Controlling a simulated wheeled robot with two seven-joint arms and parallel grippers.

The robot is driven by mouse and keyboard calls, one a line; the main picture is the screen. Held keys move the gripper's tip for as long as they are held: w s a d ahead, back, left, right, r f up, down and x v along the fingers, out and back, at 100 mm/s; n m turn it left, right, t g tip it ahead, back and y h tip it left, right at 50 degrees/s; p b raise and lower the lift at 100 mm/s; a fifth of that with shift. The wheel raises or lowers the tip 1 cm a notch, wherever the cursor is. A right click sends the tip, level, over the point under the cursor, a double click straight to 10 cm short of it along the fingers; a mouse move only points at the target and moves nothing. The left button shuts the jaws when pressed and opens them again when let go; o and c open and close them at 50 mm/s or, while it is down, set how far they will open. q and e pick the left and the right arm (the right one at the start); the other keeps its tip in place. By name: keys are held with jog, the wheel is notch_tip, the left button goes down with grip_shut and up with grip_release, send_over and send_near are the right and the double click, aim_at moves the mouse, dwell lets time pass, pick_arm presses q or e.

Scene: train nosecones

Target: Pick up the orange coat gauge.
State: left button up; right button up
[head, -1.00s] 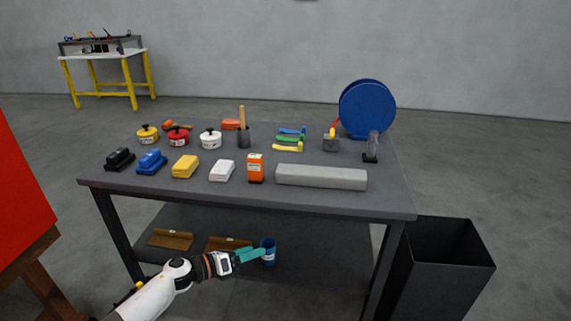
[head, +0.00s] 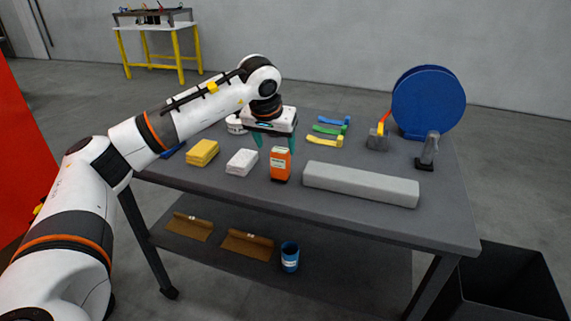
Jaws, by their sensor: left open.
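The orange coat gauge (head: 281,168) stands upright on the grey table, between a white block and a long grey bar. My left gripper (head: 274,144) is above the table, pointing down at the gauge's top, with its teal fingers apart. One finger shows left of the gauge's top and the other near its right side; I cannot tell whether they touch it. The gauge's front face is in clear view. My right gripper is out of view.
A yellow block (head: 202,152) and a white block (head: 242,162) lie left of the gauge. A long grey bar (head: 360,184) lies to its right. Behind are coloured handled tools (head: 326,140) and a blue disc (head: 437,100). My left arm hides the table's back left.

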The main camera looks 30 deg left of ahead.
aim_at(281, 162)
pick_arm(q)
jog(key=x, duration=0.8)
jog(key=shift+w+d+f, duration=0.15)
jog(key=shift+d, duration=0.05)
jog(key=c, duration=1.2)
